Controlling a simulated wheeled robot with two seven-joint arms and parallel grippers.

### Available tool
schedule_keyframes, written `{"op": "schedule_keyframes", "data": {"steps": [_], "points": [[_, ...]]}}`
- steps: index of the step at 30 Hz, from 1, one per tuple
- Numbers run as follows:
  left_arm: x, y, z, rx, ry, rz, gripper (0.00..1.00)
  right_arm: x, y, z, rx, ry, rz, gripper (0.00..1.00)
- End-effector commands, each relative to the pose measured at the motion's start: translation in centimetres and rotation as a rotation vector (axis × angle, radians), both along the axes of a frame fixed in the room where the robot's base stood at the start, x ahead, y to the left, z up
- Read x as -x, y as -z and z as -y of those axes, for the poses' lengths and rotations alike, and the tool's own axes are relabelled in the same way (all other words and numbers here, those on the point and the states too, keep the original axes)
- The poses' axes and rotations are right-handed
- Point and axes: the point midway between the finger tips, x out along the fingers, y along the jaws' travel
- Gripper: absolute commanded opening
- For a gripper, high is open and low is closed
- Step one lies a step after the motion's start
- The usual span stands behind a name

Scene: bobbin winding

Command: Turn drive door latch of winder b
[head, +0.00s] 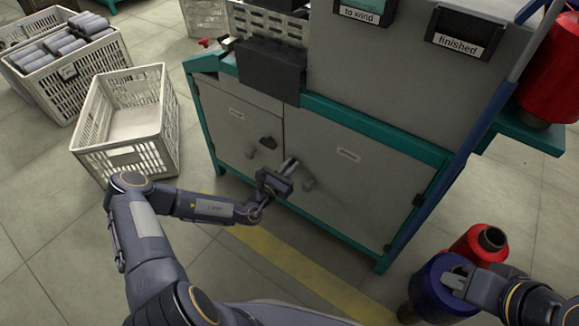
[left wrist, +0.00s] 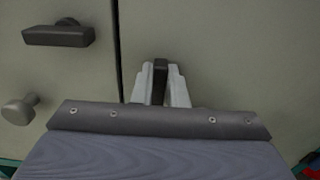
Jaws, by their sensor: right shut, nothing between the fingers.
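The winder cabinet has two grey doors. The right door (head: 362,180) has a dark latch (left wrist: 160,78) near the seam, standing upright in the left wrist view. My left gripper (head: 288,166) is at this latch. Its two pale fingers (left wrist: 160,88) close on it from both sides. The left door (head: 235,120) has a similar dark latch (head: 268,143), lying level in the left wrist view (left wrist: 58,35). The door labels are too small to read. My right gripper (head: 455,281) is shut and empty, over the blue cone at lower right.
Round knobs stick out of the left door (head: 250,153) and right door (head: 308,184). A blue cone (head: 430,285) and a red cone (head: 470,245) stand at lower right. An empty white crate (head: 88,150) is on the floor at left. Floor before the doors is clear.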

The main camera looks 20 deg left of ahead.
Motion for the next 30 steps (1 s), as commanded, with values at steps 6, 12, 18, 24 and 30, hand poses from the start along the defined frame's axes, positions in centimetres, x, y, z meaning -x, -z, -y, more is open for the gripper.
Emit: {"op": "schedule_keyframes", "data": {"steps": [6,12,18,24,30], "points": [[0.0,0.0,0.0,0.001,0.0,0.0,0.0,0.0,0.0,0.0,0.0,0.0,0.0,0.0],[0.0,-0.1,-0.1,0.03,0.0,-0.012,0.0,0.0,-0.5,0.0,0.0,0.0,0.0,0.0],[0.0,-0.3,-0.2,0.123,0.001,-0.046,0.0,0.0,-1.7,0.0,0.0,0.0,0.0,0.0],[-0.1,-0.3,-0.4,0.28,0.0,-0.103,0.0,0.0,-3.3,0.0,0.0,0.0,0.0,0.0],[-0.2,0.0,-0.7,0.458,-0.001,-0.167,0.0,0.0,-4.4,0.0,0.0,0.0,0.0,0.0]]}}
